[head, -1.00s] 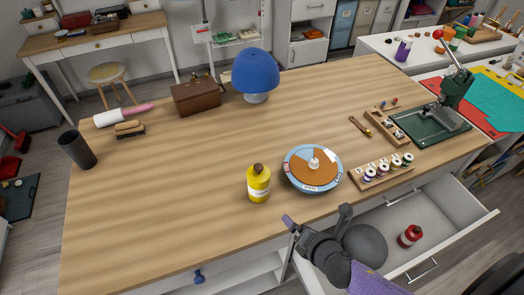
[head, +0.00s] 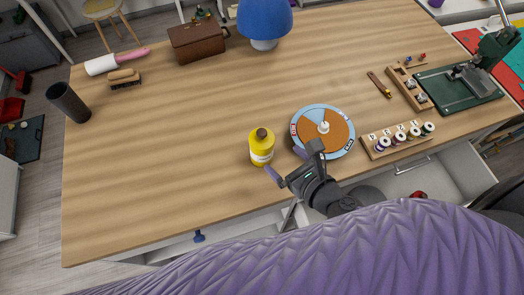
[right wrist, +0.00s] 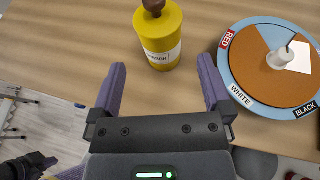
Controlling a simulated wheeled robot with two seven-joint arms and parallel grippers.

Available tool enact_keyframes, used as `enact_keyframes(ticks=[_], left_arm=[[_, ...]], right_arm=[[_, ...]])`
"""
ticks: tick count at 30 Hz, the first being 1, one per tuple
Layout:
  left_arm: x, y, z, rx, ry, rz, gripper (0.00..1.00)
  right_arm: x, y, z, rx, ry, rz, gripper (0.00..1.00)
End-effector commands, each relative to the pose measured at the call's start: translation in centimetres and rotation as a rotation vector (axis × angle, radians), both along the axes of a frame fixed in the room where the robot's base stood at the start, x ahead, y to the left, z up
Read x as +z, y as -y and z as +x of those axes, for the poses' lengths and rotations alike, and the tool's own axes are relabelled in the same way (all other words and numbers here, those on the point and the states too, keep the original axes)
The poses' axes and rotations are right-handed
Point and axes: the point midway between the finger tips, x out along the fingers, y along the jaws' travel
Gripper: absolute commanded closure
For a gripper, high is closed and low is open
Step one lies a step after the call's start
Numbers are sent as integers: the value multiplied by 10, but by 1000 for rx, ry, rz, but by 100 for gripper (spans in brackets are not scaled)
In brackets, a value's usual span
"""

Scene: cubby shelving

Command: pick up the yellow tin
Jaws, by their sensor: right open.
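The yellow tin (head: 262,148) stands upright on the wooden table, with a brown cap and a white label. It also shows in the right wrist view (right wrist: 160,35), ahead of the fingertips and between their lines. My right gripper (head: 295,164) is open and empty, close to the tin on its lower right side in the head view. In the right wrist view its purple fingers (right wrist: 161,78) are spread apart, and the tin is just beyond them, not between them.
A round blue and orange colour wheel (head: 322,130) lies right of the tin, close to my right gripper. A rack of thread spools (head: 400,138) is farther right. An open drawer (head: 440,175) juts out at the right front.

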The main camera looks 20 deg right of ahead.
Motion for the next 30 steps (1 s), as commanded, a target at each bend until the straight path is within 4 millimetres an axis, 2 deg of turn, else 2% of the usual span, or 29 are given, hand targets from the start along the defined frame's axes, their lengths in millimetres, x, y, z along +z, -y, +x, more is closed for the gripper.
enact_keyframes(ticks=[8, 12, 15, 23, 26, 30], left_arm=[[-2, -5, 1, -1, 2, 8, 100], [-12, -5, 2, -3, 3, 9, 100], [-14, -5, 2, -4, 3, 9, 100], [-14, -3, 2, -5, 4, 6, 100], [-14, -1, 2, -4, 3, 2, 100], [-14, 2, 2, -2, 3, -3, 100]], right_arm=[[-19, -14, 40, 0, 3, 2, 0], [-37, -22, 62, -2, 1, 3, 0], [-43, -27, 77, -2, 1, 3, 0], [-45, -30, 83, 0, -1, 2, 0], [-45, -29, 83, -1, -1, 2, 17], [-45, -29, 83, -1, -1, 3, 47]])
